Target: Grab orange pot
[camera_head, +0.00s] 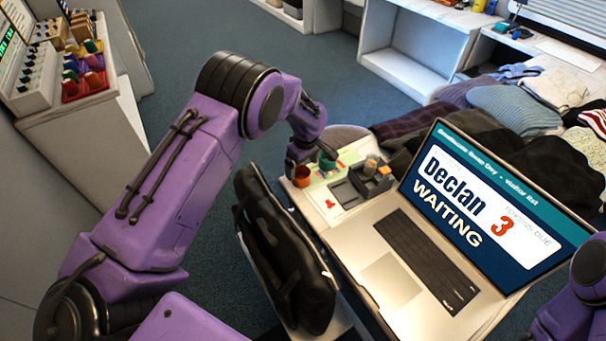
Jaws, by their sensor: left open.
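The small orange pot (301,177) stands near the far left corner of the surface that holds the laptop. My left gripper (312,164) is open, pointing down just above and behind the orange pot. Its fingers are small and partly hidden by my wrist, so I cannot tell whether they touch the pot. My right gripper is out of the picture; only part of my right arm shows at the lower right edge.
A dark divided tray (345,194) with small items and a card with a red mark (328,204) lie nearby. A large open laptop (430,250) fills the near surface. A black bag (285,255) leans at the left side. Folded clothes (515,105) lie behind the screen.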

